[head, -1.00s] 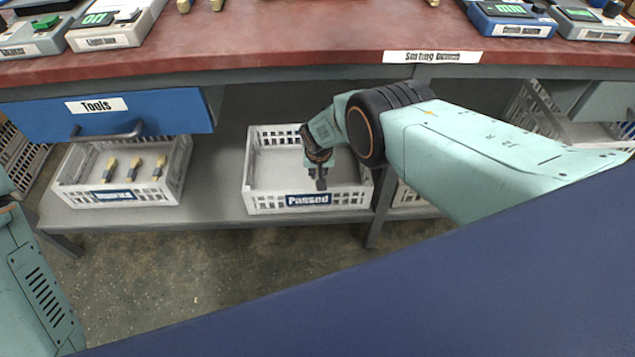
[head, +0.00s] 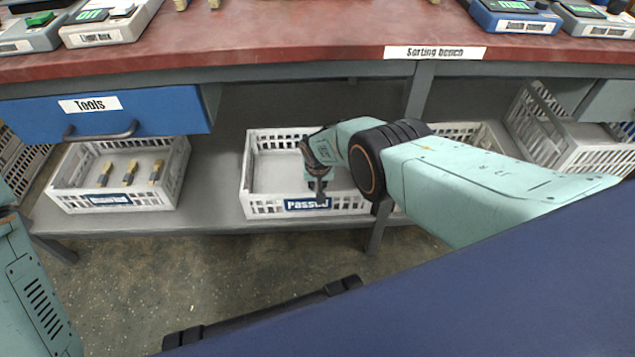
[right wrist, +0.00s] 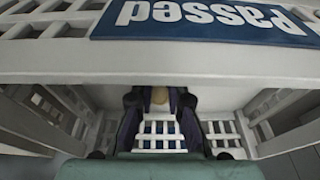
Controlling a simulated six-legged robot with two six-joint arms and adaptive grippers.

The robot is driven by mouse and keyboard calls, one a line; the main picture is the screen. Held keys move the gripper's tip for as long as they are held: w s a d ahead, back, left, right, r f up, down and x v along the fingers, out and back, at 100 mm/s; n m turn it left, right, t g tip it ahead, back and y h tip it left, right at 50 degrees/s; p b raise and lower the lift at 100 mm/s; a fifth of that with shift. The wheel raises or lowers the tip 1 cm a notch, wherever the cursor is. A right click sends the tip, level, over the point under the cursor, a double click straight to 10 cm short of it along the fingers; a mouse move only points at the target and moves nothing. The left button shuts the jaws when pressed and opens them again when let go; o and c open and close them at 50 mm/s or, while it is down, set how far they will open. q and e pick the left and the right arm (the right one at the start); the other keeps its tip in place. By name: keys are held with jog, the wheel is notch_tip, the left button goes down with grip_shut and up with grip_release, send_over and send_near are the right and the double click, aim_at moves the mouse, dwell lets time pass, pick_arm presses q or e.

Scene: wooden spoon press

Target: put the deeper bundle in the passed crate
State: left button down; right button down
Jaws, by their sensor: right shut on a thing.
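The passed crate (head: 262,208) is a white slatted crate with a blue "Passed" label on its front, on the shelf under the bench. It also shows close up in the right wrist view (right wrist: 60,65), its label upside down. My left gripper is not in view.
Another white crate (head: 62,196) to the left holds several tan pieces with dark ends. The blue Tools drawer (head: 160,118) hangs above it. A bench leg (head: 376,235) stands just right of the passed crate. The red bench top (head: 300,35) overhangs the shelf.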

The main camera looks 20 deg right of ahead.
jog(key=shift+f, duration=0.2)
jog(key=c, duration=1.4)
grip_release()
jog(key=shift+o, duration=0.2)
jog(key=shift+r, duration=0.15)
jog(key=shift+r, duration=0.65)
jog(key=p+v, duration=1.1)
jog(key=p, duration=0.3)
jog(key=shift+r, duration=0.3)
jog(key=shift+s, duration=0.2)
